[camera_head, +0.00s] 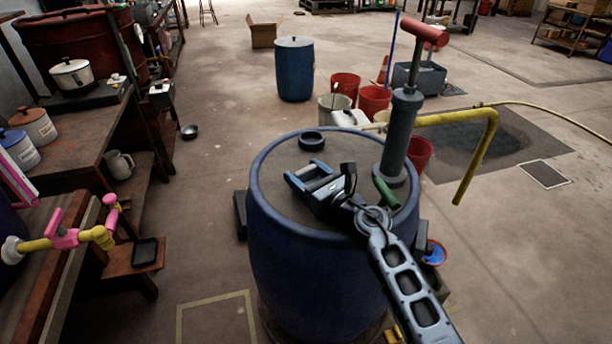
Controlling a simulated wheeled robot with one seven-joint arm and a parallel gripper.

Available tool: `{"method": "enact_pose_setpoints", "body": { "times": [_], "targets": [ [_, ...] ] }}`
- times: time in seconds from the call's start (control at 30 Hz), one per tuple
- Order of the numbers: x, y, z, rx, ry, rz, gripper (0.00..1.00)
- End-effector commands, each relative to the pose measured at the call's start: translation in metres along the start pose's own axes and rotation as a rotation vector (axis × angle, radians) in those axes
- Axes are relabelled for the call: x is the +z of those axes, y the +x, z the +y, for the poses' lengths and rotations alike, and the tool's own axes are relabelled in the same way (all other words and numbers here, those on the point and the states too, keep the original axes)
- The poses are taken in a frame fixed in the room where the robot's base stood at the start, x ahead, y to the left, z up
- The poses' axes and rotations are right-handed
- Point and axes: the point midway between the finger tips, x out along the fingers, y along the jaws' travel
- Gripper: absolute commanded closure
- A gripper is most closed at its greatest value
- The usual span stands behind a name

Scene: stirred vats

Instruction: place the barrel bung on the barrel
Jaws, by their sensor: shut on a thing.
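The large blue barrel (315,265) stands upright in the middle of the view. A dark raised ring (312,142) sits near the far edge of its grey top. My gripper (304,172) is over the barrel's top, nearer than the ring and apart from it in the picture. Its two blue fingers point left and are shut on a small dark thing, seemingly the barrel bung, mostly hidden between them. I cannot tell the height of the gripper above the top.
A grey hand pump (402,130) with a red handle and yellow spout (470,118) rises from the barrel's right side. Red buckets (374,100) and another blue barrel (294,72) stand behind. A workbench (75,135) runs along the left. Floor between bench and barrel is clear.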

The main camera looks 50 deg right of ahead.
Motion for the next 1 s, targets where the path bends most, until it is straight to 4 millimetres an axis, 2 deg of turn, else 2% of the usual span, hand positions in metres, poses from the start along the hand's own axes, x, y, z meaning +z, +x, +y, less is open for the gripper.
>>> {"method": "enact_pose_setpoints", "body": {
  "times": [0.2, 0.23, 0.47, 0.8, 0.87, 1.0],
  "targets": [
    [-0.005, 0.0, 0.0, 0.001, 0.0, 0.0, 0.58],
    [-0.003, 0.0, 0.0, 0.001, 0.0, 0.0, 0.25],
    [-0.003, 0.0, 0.0, 0.0, 0.0, 0.0, 0.03],
    [0.002, 0.0, 0.0, 0.0, 0.0, 0.0, 0.02],
    [-0.001, -0.006, 0.0, -0.001, 0.001, 0.002, 0.02],
    [-0.002, -0.031, 0.001, 0.0, 0.001, 0.003, 0.02]
  ]
}}
